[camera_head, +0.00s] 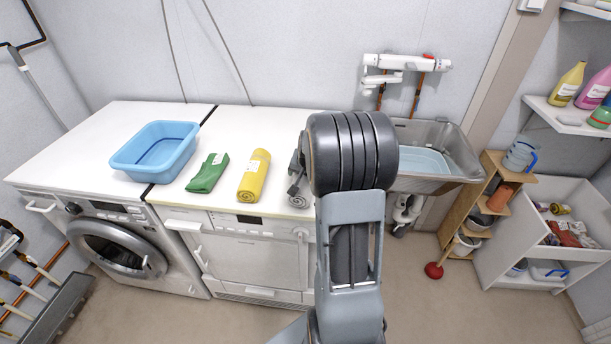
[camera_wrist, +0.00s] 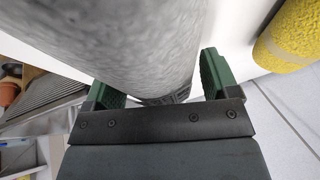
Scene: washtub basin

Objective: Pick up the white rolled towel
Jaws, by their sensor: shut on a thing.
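The white rolled towel, greyish in this light, fills the upper middle of the wrist view (camera_wrist: 135,45). In the head view its spiral end (camera_head: 297,201) shows at the left of my arm, on or just above the white top; I cannot tell which. My gripper (camera_wrist: 160,82) has its green fingers on either side of the towel and is shut on it.
A yellow rolled towel (camera_head: 254,175) lies left of the white one, with a green rolled towel (camera_head: 208,173) beyond it. A blue basin (camera_head: 128,165) stands farther left on the white worktop (camera_head: 230,125). A sink (camera_head: 462,160) is at the right, behind my arm.

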